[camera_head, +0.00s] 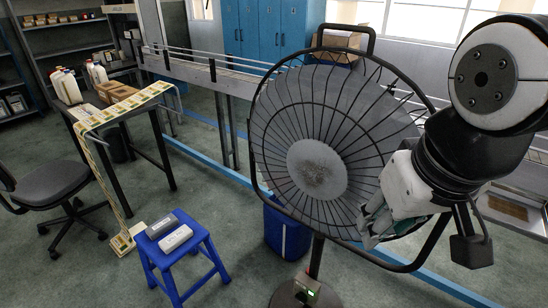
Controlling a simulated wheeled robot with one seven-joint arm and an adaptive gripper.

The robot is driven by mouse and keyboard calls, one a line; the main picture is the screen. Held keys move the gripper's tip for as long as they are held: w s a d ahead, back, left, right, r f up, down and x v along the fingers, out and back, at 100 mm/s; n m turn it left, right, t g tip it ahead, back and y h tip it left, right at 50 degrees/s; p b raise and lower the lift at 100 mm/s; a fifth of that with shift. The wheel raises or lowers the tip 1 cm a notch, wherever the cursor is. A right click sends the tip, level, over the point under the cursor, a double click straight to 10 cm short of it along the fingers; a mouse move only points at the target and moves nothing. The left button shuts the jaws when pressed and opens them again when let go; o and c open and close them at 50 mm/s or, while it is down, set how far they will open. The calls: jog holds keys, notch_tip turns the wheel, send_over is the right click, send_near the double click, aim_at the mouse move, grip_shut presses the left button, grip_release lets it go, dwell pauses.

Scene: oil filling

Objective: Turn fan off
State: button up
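A large black pedestal fan (317,165) stands in the middle of the view, its round wire cage facing me. A small box with a tiny green light (307,284) sits low on the fan, by its round base (285,298). My arm comes in from the right, in front of the cage's right side. My gripper (374,225) appears at the lower right of the cage, well above the small box. Its fingers are hard to make out, and I cannot tell whether they are open or touch the cage.
A blue stool (184,262) with two small grey and white objects stands left of the fan. A blue bin (286,232) is behind the fan. A table (146,104) with bottles and an office chair (48,184) are at left. Green floor (240,270) is open between stool and fan.

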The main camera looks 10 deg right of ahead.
jog(key=w+a+f+g+h+b, duration=0.25)
jog(key=w+f+b, duration=0.35)
jog(key=f, duration=0.6)
jog(key=w+a+f+n+g+h+b, duration=0.1)
jog(key=w+a+f+h+b, duration=0.35)
jog(key=f, duration=0.85)
jog(key=w+a+f+g+h+b, duration=0.1)
jog(key=w+a+f+g+b, duration=0.1)
jog(key=w+f+b, duration=0.8)
jog(key=n+t+h+b, duration=0.5)
jog(key=n+t+b, duration=0.3)
jog(key=t+b, duration=0.65)
send_near(301, 298)
jog(key=b+x, duration=0.4)
jog(key=x, duration=0.3)
jog(key=shift+f, duration=0.35)
jog(key=shift+w+d, duration=0.1)
jog(key=shift+d, duration=0.05)
jog(key=shift+c, duration=0.3)
grip_shut()
